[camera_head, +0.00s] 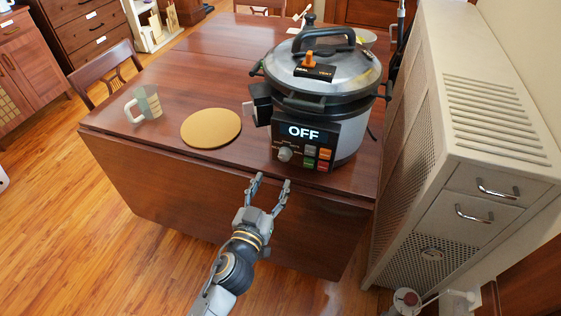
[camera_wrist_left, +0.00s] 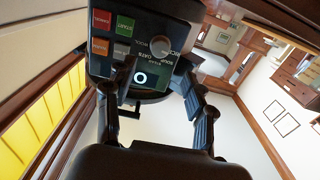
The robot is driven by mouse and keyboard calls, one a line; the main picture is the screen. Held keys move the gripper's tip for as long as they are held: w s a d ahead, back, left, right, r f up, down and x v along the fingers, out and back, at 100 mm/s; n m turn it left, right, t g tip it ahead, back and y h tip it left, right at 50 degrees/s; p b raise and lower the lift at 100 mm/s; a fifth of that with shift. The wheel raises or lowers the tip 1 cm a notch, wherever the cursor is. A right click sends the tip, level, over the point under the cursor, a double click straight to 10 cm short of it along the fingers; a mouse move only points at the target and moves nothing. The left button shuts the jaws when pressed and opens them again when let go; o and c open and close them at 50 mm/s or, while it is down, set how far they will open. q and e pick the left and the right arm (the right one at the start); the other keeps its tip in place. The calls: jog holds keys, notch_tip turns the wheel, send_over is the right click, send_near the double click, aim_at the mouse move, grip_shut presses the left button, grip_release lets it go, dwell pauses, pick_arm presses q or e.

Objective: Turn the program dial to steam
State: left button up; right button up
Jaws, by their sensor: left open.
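The pressure cooker (camera_head: 330,82) stands upright near the table's right front edge, lid on. Its front panel (camera_head: 303,137) has a display reading OFF, a round grey program dial (camera_head: 284,154) at lower left, and coloured buttons at lower right. The dial also shows in the left wrist view (camera_wrist_left: 160,46), beyond the fingers, with the panel appearing turned around. My left gripper (camera_head: 271,182) is open and empty, just in front of the table edge, below the dial and apart from it. My right gripper is not in view.
A round tan board (camera_head: 211,128) and a mug (camera_head: 145,104) lie left of the cooker on the wooden table (camera_head: 180,75). A chair (camera_head: 107,72) is at the left.

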aim_at(283, 158)
pick_arm(q)
jog(key=x, duration=0.8)
jog(key=shift+w, duration=0.15)
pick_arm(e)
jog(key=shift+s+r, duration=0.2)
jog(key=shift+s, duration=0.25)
pick_arm(q)
grip_shut()
